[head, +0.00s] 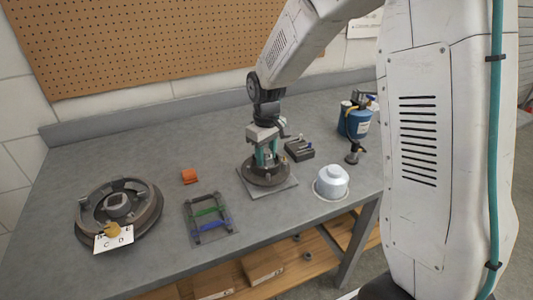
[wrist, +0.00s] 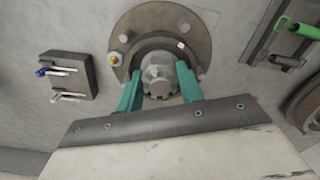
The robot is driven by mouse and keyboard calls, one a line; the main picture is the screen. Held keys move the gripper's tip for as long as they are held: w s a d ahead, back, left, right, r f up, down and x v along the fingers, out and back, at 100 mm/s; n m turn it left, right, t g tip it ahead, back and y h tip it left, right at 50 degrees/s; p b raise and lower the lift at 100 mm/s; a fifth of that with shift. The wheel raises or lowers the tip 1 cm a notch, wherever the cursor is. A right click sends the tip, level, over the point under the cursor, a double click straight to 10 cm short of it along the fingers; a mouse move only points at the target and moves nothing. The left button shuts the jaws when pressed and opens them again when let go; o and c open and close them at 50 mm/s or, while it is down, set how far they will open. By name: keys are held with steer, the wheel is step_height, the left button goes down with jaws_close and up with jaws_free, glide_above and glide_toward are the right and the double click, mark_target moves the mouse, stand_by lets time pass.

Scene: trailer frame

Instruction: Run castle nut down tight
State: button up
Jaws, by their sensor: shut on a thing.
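The hub (head: 252,178) is a round dark flange with studs around its rim, on a square plate right of the bench's middle. My gripper (head: 267,160) reaches down over it from above. In the wrist view the hub flange (wrist: 143,22) surrounds the grey castle nut (wrist: 157,88) at its centre. The teal fingers of my gripper (wrist: 160,76) stand either side of the nut and are shut on it. One stud carries a brass-coloured nut (wrist: 113,59). The thread behind the castle nut and its seating are hidden.
A brake drum (head: 150,212) with a lettered card (head: 114,240) lies left. The back-left bench is clear.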

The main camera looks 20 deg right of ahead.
steer(key=m, duration=1.4)
steer(key=shift+m, duration=0.4)
stand_by(0.4)
steer(key=o, duration=0.7)
step_height(320, 180, up, 8)
steer(key=shift+f, duration=0.1)
